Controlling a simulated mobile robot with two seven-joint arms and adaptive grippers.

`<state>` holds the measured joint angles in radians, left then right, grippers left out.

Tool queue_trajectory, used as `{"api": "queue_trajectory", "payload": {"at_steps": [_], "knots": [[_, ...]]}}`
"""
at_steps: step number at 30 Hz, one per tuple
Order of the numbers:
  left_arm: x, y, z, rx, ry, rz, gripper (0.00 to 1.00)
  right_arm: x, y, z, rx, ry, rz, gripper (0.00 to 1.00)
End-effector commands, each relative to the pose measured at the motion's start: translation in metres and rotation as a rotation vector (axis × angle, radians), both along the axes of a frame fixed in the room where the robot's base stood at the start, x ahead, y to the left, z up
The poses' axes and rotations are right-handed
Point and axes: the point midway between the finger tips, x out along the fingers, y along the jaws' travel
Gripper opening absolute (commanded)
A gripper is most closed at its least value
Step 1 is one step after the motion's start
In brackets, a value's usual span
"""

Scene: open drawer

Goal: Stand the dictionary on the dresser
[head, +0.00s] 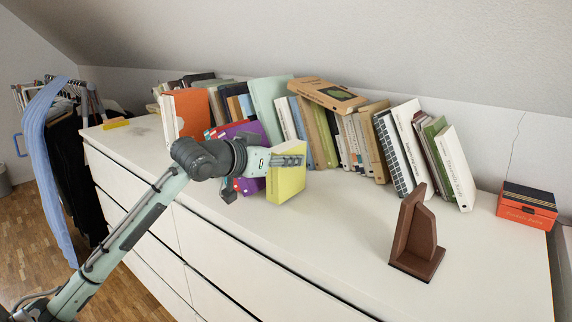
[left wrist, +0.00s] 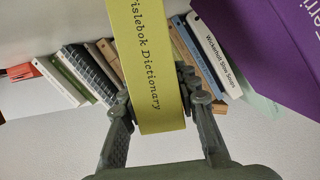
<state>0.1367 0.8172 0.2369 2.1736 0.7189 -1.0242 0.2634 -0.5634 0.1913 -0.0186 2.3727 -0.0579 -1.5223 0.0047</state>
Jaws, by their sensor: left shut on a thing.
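The yellow dictionary (head: 287,186) is upright over the white dresser top (head: 330,215), close to the dresser's front edge. I cannot tell whether its lower edge touches the surface. My left gripper (head: 287,160) is shut on its upper part, coming from the left. My right gripper is in neither view.
A row of leaning books (head: 345,135) stands along the wall behind. Purple books (head: 240,130) are close behind the dictionary. A brown bookend (head: 417,240) and an orange-black box (head: 527,205) are to the right. The front dresser top between dictionary and bookend is clear.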

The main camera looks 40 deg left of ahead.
Motion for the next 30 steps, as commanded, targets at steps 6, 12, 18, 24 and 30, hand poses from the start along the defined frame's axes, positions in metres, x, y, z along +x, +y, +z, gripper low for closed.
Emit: {"api": "queue_trajectory", "payload": {"at_steps": [6,12,18,24,30], "knots": [[0.0,0.0,-0.01,0.001,-0.004,0.001,0.0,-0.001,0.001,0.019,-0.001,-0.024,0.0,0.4],[0.0,0.0,-0.012,0.0,-0.001,0.0,0.44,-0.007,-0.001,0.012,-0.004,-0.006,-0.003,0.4],[0.0,0.0,-0.011,0.0,-0.001,0.0,0.51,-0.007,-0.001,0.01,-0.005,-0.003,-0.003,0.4],[-0.003,0.001,-0.01,0.0,-0.001,0.001,0.51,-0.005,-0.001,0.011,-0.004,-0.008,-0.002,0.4],[-0.03,0.002,-0.003,0.003,0.0,0.0,0.51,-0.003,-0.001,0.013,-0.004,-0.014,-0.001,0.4]]}}
